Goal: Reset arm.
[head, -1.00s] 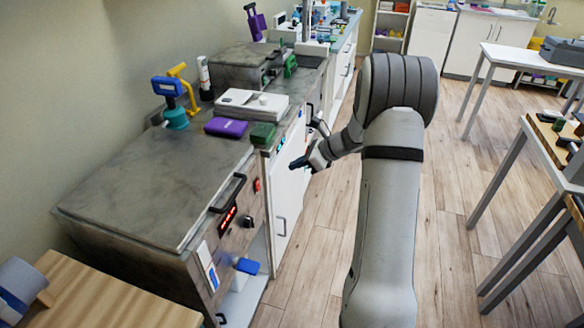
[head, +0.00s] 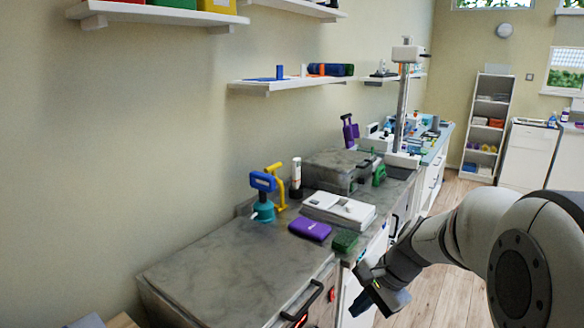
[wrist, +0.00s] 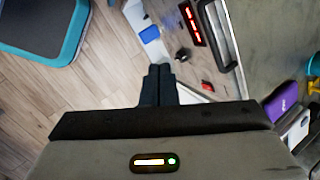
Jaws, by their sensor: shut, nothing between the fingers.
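My gripper (head: 366,300) is at the lower right of the head view, in front of the counter's front edge. Its fingers are together with nothing between them. In the wrist view my gripper (wrist: 158,72) points toward the floor and the cabinet front, its two dark fingers side by side and touching nothing. My arm reaches in from the right of the head view.
The grey counter (head: 215,275) holds a purple case (head: 310,229), a green block (head: 345,241), a white box (head: 338,209) and a teal-and-blue device (head: 263,195). A handle (head: 302,300) juts from its front. Shelves (head: 290,84) hang above. Open floor (wrist: 85,90) lies beside the cabinet.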

